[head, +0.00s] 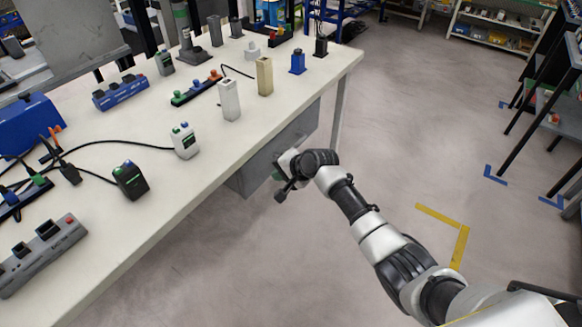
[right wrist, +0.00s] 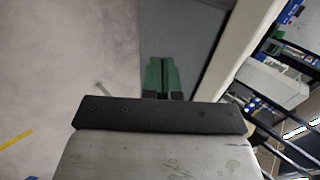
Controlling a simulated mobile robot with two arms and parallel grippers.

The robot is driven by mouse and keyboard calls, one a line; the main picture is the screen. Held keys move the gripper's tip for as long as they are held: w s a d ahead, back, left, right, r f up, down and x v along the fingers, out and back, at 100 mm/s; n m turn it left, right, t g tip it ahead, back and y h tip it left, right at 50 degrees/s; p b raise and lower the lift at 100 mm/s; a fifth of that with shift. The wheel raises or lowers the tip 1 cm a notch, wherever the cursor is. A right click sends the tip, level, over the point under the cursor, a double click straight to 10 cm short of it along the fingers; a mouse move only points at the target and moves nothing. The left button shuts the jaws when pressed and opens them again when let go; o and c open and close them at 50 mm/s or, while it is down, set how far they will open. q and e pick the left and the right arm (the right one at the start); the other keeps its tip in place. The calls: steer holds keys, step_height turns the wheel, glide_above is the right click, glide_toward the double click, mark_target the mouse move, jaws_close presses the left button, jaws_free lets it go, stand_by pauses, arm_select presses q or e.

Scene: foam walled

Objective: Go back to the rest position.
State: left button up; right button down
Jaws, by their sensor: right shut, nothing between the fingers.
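My right arm reaches in from the lower right of the head view. My right gripper (head: 277,176) is beside the front edge of the workbench (head: 225,155), below the top and close to the grey drawer unit (head: 296,135). In the right wrist view its green fingers (right wrist: 162,72) lie together, shut, with nothing between them. I cannot tell from the pictures whether the gripper touches the drawer unit. My left gripper is in neither view.
The bench holds a white charger (head: 185,141), a black device (head: 130,180), a beige block (head: 264,76), a blue block (head: 297,62) and cables. A dark rack (head: 555,115) stands at the right. The floor (head: 420,120) between is clear.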

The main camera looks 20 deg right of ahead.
steer(key=v, duration=0.4)
steer(key=s+d+f+n+g+h+p, duration=0.1)
steer(key=s+d+f+n+h, duration=0.15)
steer(key=s+f, duration=0.9)
steer(key=s+d+f+n+g+h+p, duration=0.2)
steer(key=s+d+f, duration=0.2)
steer(key=s+f, duration=0.8)
steer(key=s+d+f+n+g+h, duration=0.1)
steer(key=s+f+n, duration=0.3)
steer(key=s, duration=1.2)
steer(key=s+d+f+n+g+p, duration=0.1)
steer(key=s+f+n+g, duration=0.1)
steer(key=s+f, duration=0.9)
steer(key=s+n, duration=0.1)
steer(key=s, duration=0.3)
steer(key=shift+s+d+n+h, duration=0.3)
steer(key=shift+s+n+h, duration=0.05)
steer(key=shift+s, duration=0.05)
